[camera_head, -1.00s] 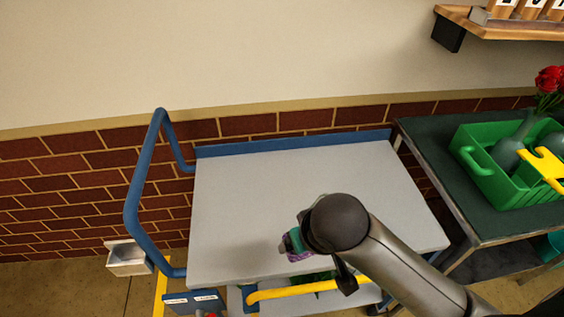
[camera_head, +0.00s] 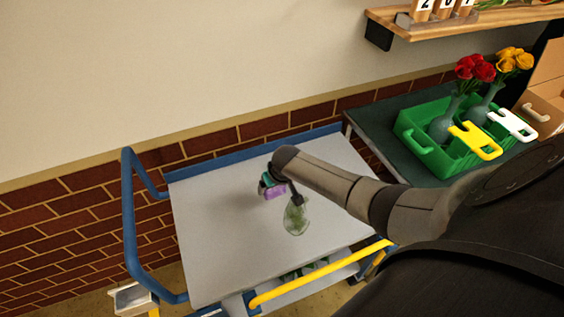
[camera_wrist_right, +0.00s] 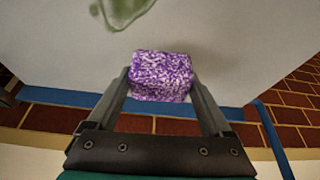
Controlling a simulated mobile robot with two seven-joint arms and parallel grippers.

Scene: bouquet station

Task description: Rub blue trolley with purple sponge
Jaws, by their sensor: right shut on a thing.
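The blue trolley has a pale grey top (camera_head: 215,240), a blue handle (camera_head: 128,215) on the left and a blue back edge. A green see-through smear (camera_head: 296,217) lies on the top, and part of it shows in the right wrist view (camera_wrist_right: 122,10). My right gripper (camera_head: 269,185) is over the middle of the top, shut on the purple sponge (camera_head: 275,193). The speckled purple and white sponge (camera_wrist_right: 161,76) sits between the fingers in the right wrist view. The sponge is beside the smear, up and left of it. I cannot tell whether it touches the top. My left gripper is out of view.
A dark green table (camera_head: 368,120) on the right bears a green crate (camera_head: 420,150) with vases of red and yellow flowers. A wooden shelf (camera_head: 400,22) hangs above. A brick and cream wall stands behind the trolley. A yellow rail (camera_head: 320,277) runs along its front.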

